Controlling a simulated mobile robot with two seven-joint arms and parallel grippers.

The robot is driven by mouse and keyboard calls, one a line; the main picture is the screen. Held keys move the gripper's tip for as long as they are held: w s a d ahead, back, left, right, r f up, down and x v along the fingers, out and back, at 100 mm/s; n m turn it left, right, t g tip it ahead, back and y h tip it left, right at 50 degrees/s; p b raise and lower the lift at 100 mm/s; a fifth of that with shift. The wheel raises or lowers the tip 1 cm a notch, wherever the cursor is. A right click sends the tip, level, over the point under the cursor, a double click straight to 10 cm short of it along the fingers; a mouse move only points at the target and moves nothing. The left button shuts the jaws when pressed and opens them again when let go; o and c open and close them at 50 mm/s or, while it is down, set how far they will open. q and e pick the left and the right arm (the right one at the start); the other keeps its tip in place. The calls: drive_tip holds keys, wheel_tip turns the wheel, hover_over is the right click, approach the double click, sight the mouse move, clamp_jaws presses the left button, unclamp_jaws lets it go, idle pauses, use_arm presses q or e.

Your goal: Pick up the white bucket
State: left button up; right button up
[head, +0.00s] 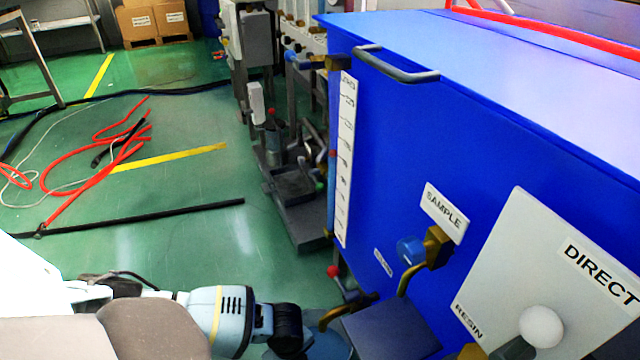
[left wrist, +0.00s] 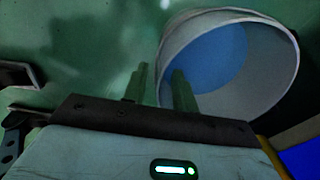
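The white bucket (left wrist: 268,72) shows in the left wrist view at the upper right, its round mouth facing the camera and its inside bottom blue. My left gripper (left wrist: 160,70) is open, with its two fingers apart. The right finger overlaps the bucket's near left rim, and the left finger is outside the bucket, over the green floor. I cannot tell whether either finger touches the wall. My right gripper is in neither view.
Red hoses (head: 90,170) and a black bar (head: 140,217) lie on the green floor. Floor left of the cabinet is partly clear.

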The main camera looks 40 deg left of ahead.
use_arm(q)
drive_tip(key=f, duration=0.1)
drive_tip(key=f+b, duration=0.2)
drive_tip(key=f, duration=0.1)
drive_tip(key=shift+d, duration=0.25)
clamp_jaws()
idle(0.6)
idle(0.4)
drive_tip(key=shift+w+r, duration=0.15)
